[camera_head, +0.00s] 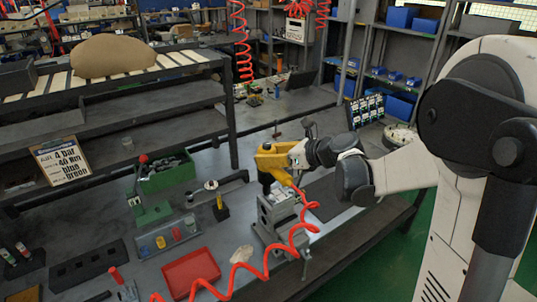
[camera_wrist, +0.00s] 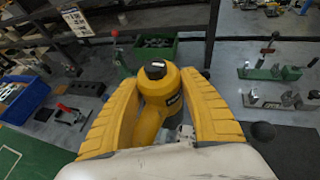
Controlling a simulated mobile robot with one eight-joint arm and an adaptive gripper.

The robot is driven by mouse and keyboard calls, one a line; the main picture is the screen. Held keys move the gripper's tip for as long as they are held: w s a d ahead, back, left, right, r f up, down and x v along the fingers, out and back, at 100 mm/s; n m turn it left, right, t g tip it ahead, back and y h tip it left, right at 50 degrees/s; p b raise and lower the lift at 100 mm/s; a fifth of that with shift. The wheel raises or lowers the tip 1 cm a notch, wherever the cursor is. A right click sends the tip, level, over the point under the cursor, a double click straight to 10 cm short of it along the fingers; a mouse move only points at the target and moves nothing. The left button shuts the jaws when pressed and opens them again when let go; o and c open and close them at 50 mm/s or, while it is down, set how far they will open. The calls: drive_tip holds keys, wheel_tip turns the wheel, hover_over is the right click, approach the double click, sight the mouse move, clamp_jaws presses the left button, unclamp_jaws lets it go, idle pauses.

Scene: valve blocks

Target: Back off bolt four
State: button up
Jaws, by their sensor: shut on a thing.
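My gripper (camera_head: 291,159) is shut on a yellow power tool (camera_head: 271,164) with a red coiled hose. In the wrist view my gripper's yellow fingers (camera_wrist: 160,110) stand on both sides of the tool, whose black cap (camera_wrist: 156,70) points up. In the head view the tool is upright over a grey metal valve block (camera_head: 279,209) at the middle of the bench. The tool's lower end is at the block's top; I cannot tell whether it touches a bolt. Bolt four cannot be made out in either view.
A green bin (camera_head: 166,173) stands left of the block, and a red tray (camera_head: 191,272) lies at the front. A sign (camera_head: 61,161) stands at the left. The red hose (camera_head: 265,275) loops over the bench front. A shelf rack (camera_head: 110,100) stands behind.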

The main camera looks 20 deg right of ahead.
sight(269, 145)
drive_tip(key=shift+s+f+b, duration=0.1)
drive_tip(key=shift+f+b, duration=0.5)
drive_tip(key=shift+b, duration=0.05)
idle(2.4)
drive_tip(key=shift+s+r, duration=0.1)
idle(1.5)
drive_tip(key=shift+r, duration=0.15)
drive_tip(key=shift+w+r, duration=0.2)
drive_tip(key=shift+r, duration=0.05)
drive_tip(key=shift+r+p, duration=2.6)
drive_tip(key=shift+r, duration=0.7)
drive_tip(key=shift+f, duration=0.1)
